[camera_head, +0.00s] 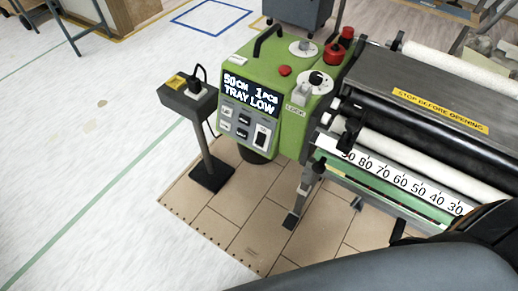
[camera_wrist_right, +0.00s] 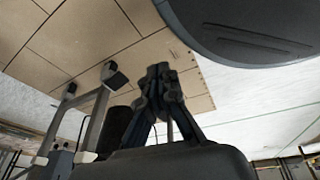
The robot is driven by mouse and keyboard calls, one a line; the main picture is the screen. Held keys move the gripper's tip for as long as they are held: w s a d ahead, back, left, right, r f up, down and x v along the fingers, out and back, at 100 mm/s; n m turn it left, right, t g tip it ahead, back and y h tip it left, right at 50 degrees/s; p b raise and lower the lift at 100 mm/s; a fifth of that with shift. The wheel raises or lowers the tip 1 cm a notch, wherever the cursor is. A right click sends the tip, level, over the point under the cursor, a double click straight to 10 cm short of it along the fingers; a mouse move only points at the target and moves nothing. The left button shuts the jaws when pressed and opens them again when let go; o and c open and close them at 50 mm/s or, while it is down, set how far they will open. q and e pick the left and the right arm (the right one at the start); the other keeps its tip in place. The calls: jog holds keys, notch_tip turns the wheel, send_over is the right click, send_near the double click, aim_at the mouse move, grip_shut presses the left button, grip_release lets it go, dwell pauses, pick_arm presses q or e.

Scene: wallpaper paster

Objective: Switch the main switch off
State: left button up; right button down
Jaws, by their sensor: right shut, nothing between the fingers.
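The green control box (camera_head: 264,95) of the paster stands left of the rollers in the head view. On top are a red button (camera_head: 285,71), a black rotary knob (camera_head: 316,78) and a larger red knob (camera_head: 333,53). I cannot read which control is the main switch. My right gripper (camera_wrist_right: 160,78) is shut and empty in the wrist view, over the tiled floor and apart from the controls. My left gripper is out of view.
The roller unit with a numbered scale (camera_head: 400,183) fills the right. Tan floor tiles (camera_head: 235,215) lie in front. Pale floor (camera_head: 60,150) on the left is clear.

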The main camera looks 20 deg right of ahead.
jog(key=w+a+r+n+t+b, duration=0.1)
jog(key=w+a+r+n+t, duration=0.2)
jog(key=w, duration=0.4)
jog(key=w+a+r+t+b, duration=0.1)
jog(key=w+a+r, duration=0.1)
jog(key=w+r, duration=0.4)
jog(key=w+r+n+t, duration=0.1)
jog(key=w+r+t, duration=0.1)
jog(key=w+r, duration=0.3)
jog(key=w+r+n+t+h+b, duration=0.1)
jog(key=w+r, duration=0.4)
jog(key=r, duration=0.8)
jog(key=w+r+n+t+b, duration=0.1)
jog(key=w+r+n+t, duration=0.2)
jog(key=r, duration=0.7)
jog(key=shift+w+d+t+h, duration=0.25)
jog(key=shift+w+t, duration=0.35)
jog(key=shift+w, duration=0.4)
send_near(256, 141)
jog(key=w+a, duration=0.3)
jog(key=d, duration=0.1)
jog(key=w+d+f, duration=0.2)
jog(key=shift+w+d, duration=0.2)
jog(key=shift+w, duration=0.05)
